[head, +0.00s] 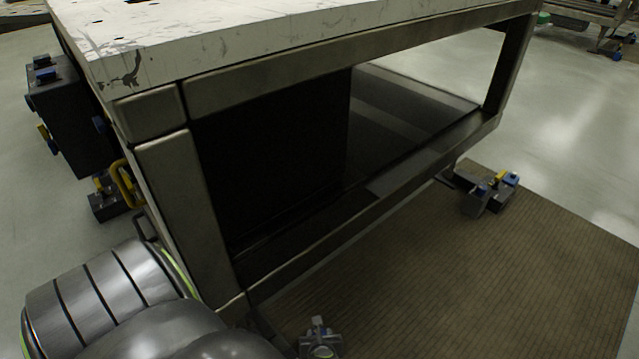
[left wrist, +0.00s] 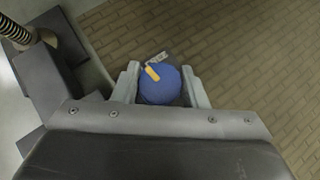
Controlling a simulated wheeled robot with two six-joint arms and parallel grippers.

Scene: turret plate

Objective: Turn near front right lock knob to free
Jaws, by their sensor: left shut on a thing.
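In the left wrist view a round blue knob (left wrist: 162,88) with a yellow pointer bar (left wrist: 152,73) sits between the fingers of my left gripper (left wrist: 160,92). The gripper is shut on the knob, one finger at each side. The bar points to the upper left edge of the knob. A small pale label (left wrist: 158,58) shows just beyond the knob. In the head view my left arm fills the lower left, and its gripper is not clearly visible there.
A metal-framed table (head: 345,222) with a scuffed white top (head: 250,30) fills the head view. Another lock unit (head: 487,195) with blue and yellow parts stands at its right leg. A brown ribbed mat (head: 480,280) covers the floor in front. A yellow handle (head: 124,184) is at left.

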